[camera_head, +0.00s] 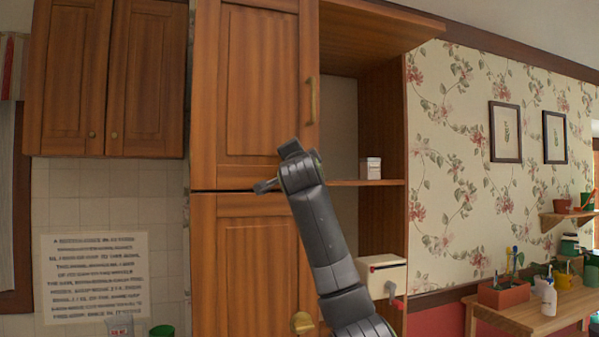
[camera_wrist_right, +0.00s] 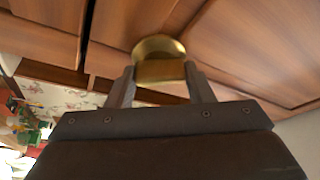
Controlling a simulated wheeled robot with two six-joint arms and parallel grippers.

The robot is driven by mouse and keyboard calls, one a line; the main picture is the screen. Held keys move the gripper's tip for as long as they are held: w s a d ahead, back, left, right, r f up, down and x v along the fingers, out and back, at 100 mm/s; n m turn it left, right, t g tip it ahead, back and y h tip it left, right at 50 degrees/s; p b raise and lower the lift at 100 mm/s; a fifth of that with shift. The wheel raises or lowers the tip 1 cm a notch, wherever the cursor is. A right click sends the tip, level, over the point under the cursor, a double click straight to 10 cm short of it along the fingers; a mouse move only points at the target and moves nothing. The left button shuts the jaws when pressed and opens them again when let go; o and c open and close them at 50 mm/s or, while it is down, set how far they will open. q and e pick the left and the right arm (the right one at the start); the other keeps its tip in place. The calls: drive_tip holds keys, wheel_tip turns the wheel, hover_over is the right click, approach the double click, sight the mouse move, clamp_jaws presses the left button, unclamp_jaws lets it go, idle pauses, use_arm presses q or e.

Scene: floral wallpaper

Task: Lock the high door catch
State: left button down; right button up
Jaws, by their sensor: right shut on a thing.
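The tall wooden cabinet has an upper door (camera_head: 258,80) and a lower door (camera_head: 240,260), with a narrow dark gap between them. My right gripper (camera_head: 277,168) is at the upper door's lower edge, just above this gap. In the right wrist view, a rounded brass catch (camera_wrist_right: 160,50) sits between the fingertips of my right gripper (camera_wrist_right: 160,80), which is shut on it. In the head view the gripper hides the catch. I cannot tell whether the catch is locked. My left gripper is out of view.
A brass handle (camera_head: 312,100) is on the upper door, and a brass knob (camera_head: 303,322) shows low beside my arm. Open shelves to the right hold a small white container (camera_head: 370,168) and a white box (camera_head: 382,275). A wooden bench (camera_head: 540,308) with pots stands far right.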

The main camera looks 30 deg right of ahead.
drive_tip(key=shift+m+g+y+b, duration=0.25)
drive_tip(key=shift+m+g, duration=0.45)
drive_tip(key=shift+m, duration=1.2)
drive_tip(key=shift+m+g+y+b, duration=0.15)
drive_tip(key=shift+m+g+b, duration=0.4)
drive_tip(key=shift+m, duration=1.35)
drive_tip(key=shift+g, duration=0.25)
drive_tip(key=o, duration=1)
drive_tip(key=shift+c, duration=0.2)
